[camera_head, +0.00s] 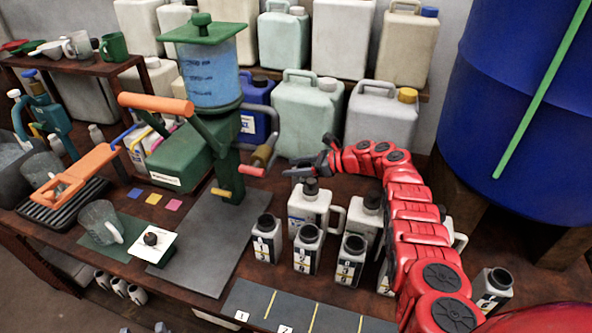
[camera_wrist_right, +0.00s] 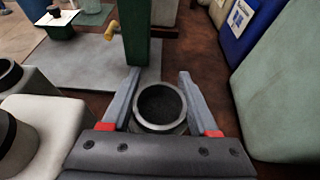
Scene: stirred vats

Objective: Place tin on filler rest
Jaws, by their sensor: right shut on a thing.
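My right gripper (camera_head: 300,171) reaches left over the workbench, past the white jugs. In the right wrist view its two fingers (camera_wrist_right: 160,95) are closed on a round open tin (camera_wrist_right: 160,127) with a grey rim and dark inside. The tin is hard to make out in the head view. The green filler (camera_head: 185,155) has a blue tank, an orange lever and a green post (camera_wrist_right: 135,35). A flat grey plate (camera_head: 195,260) lies at its foot; I cannot tell if this is the filler rest. The tin is apart from the post. My left gripper is out of view.
Several small labelled bottles (camera_head: 307,250) and a capped white jug (camera_head: 310,218) stand below my right gripper. Big canisters (camera_head: 305,110) line the back, and a blue drum (camera_head: 530,110) stands right. A scale with a white card (camera_head: 153,243) sits beside the plate. The plate's front is clear.

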